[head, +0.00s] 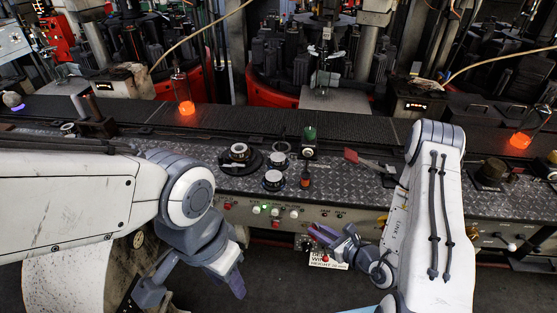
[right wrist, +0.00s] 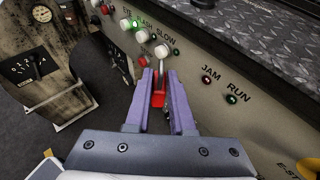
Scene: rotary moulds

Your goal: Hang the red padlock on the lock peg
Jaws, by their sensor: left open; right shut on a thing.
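The red padlock (right wrist: 158,98) is between the fingers of my right gripper (right wrist: 163,80) in the right wrist view. The fingers are shut on it and hide much of it. In the head view my right gripper (head: 322,236) is in front of the console's front panel, and a small red piece (head: 325,258) shows just below it. A white round knob (right wrist: 162,50) on the panel lies just beyond the fingertips in the wrist view. I cannot tell whether it is the lock peg or whether the padlock touches it. My left gripper (head: 194,289) is open and empty, low at the left.
The front panel (right wrist: 225,65) carries lamps, knobs and labels, including JAM and RUN. The diamond-plate console top (head: 345,185) holds round moulds (head: 273,180) and a red-handled tool (head: 365,160). A stained stand with gauges (right wrist: 30,65) is left in the wrist view.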

